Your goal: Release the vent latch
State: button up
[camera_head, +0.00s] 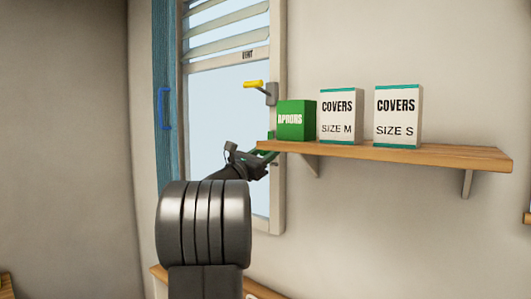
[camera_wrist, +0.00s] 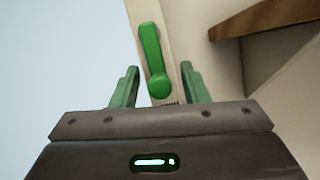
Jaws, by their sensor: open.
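A yellow lever (camera_head: 253,84) on a grey mount sticks out to the left from the window's right frame, below a "VENT" label (camera_head: 247,55). A green lever (camera_wrist: 152,55) on the pale frame shows in the wrist view, its rounded end nearest me. A small label beside that end is partly hidden and unreadable. My gripper (camera_wrist: 159,68) is open, with one green finger on each side of the green lever's rounded end. No contact shows. In the head view my gripper (camera_head: 264,154) is by the lower right frame, below the yellow lever, its fingertips partly hidden by the shelf.
A wooden shelf (camera_head: 440,153) juts out right of the window, close to my gripper. It holds a green aprons box (camera_head: 296,120) and two white covers boxes (camera_head: 341,115) (camera_head: 398,116). A blue panel with a handle (camera_head: 164,109) stands left of the window.

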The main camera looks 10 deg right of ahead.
grip_shut()
jog(key=shift+w+a+f+m+g, duration=0.1)
jog(key=shift+w+m+g, duration=0.05)
jog(key=shift+m+g, duration=0.2)
jog(key=shift+w+a+m+g+h+b, duration=0.15)
jog(key=shift+w+m+g+h+b, duration=0.15)
jog(key=shift+m+b, duration=0.4)
jog(key=shift+w+a+r+m+g+y+p, duration=0.15)
jog(key=shift+w+a+r+m+g+p, duration=0.25)
jog(key=shift+m+g, duration=1.2)
jog(key=shift+w+a+r+m+g+y+p, duration=0.2)
jog(key=shift+w+a+r+m+g+p, duration=0.25)
jog(key=shift+m, duration=2.4)
jog(key=shift+w+a+r+m+g+y+p, duration=0.2)
jog(key=shift+w+r+m+g+p, duration=0.45)
jog(key=shift+m, duration=1.55)
jog(key=shift+s+f, duration=0.15)
jog(key=shift+f, duration=0.1)
